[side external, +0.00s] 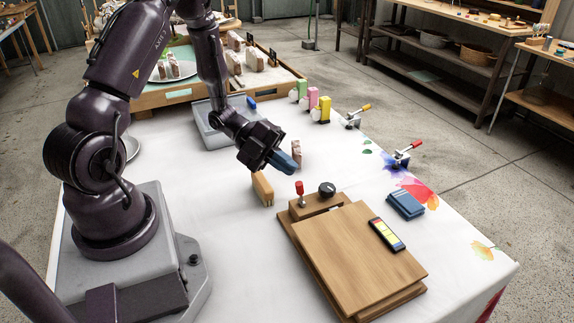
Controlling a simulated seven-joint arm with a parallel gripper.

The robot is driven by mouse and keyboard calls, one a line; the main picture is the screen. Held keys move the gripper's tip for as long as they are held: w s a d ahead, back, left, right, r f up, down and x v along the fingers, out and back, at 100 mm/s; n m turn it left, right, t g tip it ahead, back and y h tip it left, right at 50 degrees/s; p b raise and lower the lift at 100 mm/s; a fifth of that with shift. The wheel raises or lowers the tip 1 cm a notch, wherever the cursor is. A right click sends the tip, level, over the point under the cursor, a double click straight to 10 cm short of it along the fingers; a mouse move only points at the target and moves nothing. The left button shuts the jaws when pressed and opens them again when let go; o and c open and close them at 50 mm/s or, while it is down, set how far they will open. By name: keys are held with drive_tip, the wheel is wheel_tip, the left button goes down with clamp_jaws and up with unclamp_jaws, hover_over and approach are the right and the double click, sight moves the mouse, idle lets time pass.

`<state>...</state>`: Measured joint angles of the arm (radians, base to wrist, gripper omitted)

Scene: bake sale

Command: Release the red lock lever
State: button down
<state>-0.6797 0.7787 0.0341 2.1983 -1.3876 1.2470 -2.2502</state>
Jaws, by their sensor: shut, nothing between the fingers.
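Two red-handled items show. A short upright lever with a red knob (299,188) stands on a small wooden block at the back left of a wooden board (360,270). A metal toggle clamp with a slanted red handle (411,148) sits at the table's right edge. I cannot tell which one is the lock lever. My gripper (291,165) is shut, its blue fingertips pointing down and right. In the picture it is just above and left of the red knob, apart from it, and well left of the red clamp.
A black knob (327,189) sits beside the red knob. A tan block (262,189) and a brown speckled piece (296,151) stand near my gripper.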

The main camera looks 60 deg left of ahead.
drive_tip(key=s+a+r, duration=0.6)
drive_tip(key=a+r, duration=0.1)
drive_tip(key=a, duration=0.1)
drive_tip(key=shift+s, duration=0.4)
drive_tip(key=shift+a+r, duration=0.1)
